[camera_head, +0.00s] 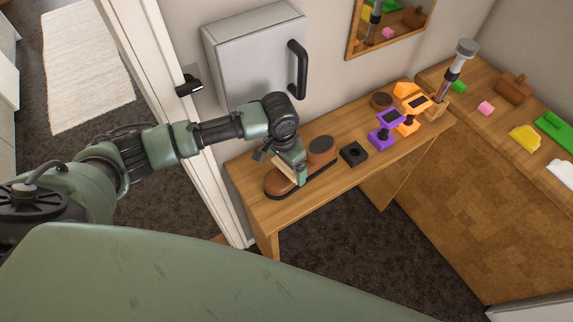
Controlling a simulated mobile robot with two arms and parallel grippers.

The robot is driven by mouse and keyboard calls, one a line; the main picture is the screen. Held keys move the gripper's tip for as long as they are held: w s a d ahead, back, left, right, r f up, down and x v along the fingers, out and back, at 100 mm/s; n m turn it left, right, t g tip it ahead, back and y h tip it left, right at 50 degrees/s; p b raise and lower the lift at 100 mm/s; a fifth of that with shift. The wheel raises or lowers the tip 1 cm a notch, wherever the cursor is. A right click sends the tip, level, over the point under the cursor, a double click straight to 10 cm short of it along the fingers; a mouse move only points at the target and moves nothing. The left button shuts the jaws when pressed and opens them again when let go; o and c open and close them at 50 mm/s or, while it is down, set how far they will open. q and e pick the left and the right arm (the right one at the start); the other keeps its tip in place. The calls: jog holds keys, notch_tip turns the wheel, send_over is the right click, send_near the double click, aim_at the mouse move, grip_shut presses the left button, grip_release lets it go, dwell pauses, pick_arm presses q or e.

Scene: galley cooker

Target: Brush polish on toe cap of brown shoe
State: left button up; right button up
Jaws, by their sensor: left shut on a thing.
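The brown shoe (277,183) lies on the narrow wooden bench, its rounded toe at the lower left and its dark-topped opening at the upper right. My left gripper (291,166) points down over the middle of the shoe, near the toe cap. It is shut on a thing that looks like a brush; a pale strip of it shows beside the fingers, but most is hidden. I cannot tell whether it touches the shoe. A brown round tin with a dark top (381,100), perhaps polish, sits farther along the bench. My right gripper is not in view.
A black block (354,153) stands right of the shoe, then a purple item (384,132) and orange items (407,118). A tall grey-topped tool (459,65) stands at the far end. A grey cabinet (252,55) hangs behind the bench; a door frame is on the left.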

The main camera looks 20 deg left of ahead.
aim_at(277, 180)
pick_arm(q)
jog(key=shift+w+d, duration=0.4)
jog(key=shift+w, duration=0.45)
jog(key=shift+s+a+r, duration=0.1)
jog(key=shift+s+a, duration=0.2)
jog(key=shift+s, duration=0.25)
jog(key=shift+s+a, duration=0.3)
jog(key=shift+s, duration=0.2)
jog(key=shift+w+d, duration=0.65)
jog(key=shift+w, duration=0.3)
jog(key=shift+s+a, duration=0.35)
jog(key=shift+s, duration=0.15)
jog(key=shift+s+a, duration=0.6)
jog(key=shift+s, duration=0.35)
jog(key=shift+s+a, duration=0.6)
jog(key=shift+s, duration=0.3)
jog(key=shift+s+f, duration=0.15)
jog(key=shift+f, duration=0.05)
